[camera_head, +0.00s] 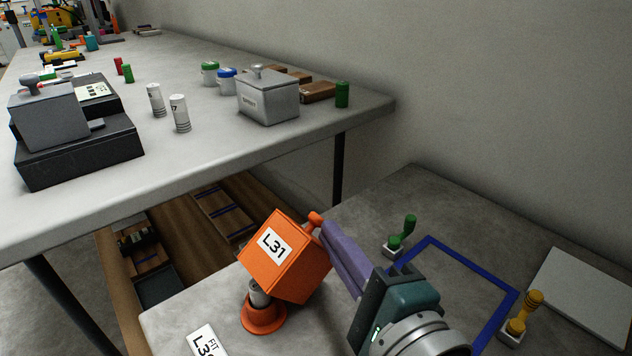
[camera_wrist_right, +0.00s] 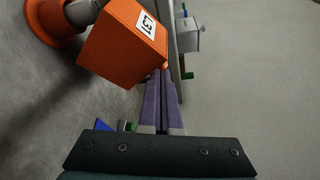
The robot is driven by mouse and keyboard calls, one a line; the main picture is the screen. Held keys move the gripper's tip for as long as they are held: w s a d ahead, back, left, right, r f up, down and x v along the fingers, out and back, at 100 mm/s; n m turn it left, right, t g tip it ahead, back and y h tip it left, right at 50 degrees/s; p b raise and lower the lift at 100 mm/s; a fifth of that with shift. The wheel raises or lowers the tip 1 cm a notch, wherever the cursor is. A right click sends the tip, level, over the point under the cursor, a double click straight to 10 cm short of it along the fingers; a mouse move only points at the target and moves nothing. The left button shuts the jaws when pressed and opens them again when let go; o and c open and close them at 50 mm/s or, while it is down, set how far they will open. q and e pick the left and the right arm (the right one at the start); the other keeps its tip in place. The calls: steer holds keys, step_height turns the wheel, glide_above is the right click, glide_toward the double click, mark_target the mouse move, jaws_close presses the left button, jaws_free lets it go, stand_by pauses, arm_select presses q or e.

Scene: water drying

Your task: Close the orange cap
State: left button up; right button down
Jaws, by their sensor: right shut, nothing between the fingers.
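The orange cap (camera_head: 287,262), a box-like piece labelled L31, sits tilted above a round orange base (camera_head: 263,318) with a grey cylinder (camera_head: 258,295) between them. A small orange knob (camera_head: 315,219) sticks out at the cap's upper right. In the right wrist view the cap (camera_wrist_right: 120,45) is at upper left, with the base (camera_wrist_right: 50,22) beyond it. My right gripper (camera_head: 328,229) is shut and empty, its purple fingertips at the knob; I cannot tell whether they touch it. The fingertips (camera_wrist_right: 163,74) also show in the wrist view. My left gripper is out of view.
A blue frame (camera_head: 435,241), a green-handled piece (camera_head: 400,240) and a yellow-handled piece (camera_head: 523,315) are right of my arm. A white label plate (camera_head: 206,343) lies front left. A higher table (camera_head: 215,150) with boxes and canisters stands behind.

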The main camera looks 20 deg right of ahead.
mark_target(301, 253)
steer(key=shift+s+a+r, duration=0.2)
steer(key=shift+s+a, duration=0.15)
steer(key=shift+a, duration=0.4)
steer(key=shift+s+a, duration=0.25)
steer(key=shift+a, duration=0.35)
steer(key=shift+s+a, duration=0.25)
steer(key=shift+a, duration=0.35)
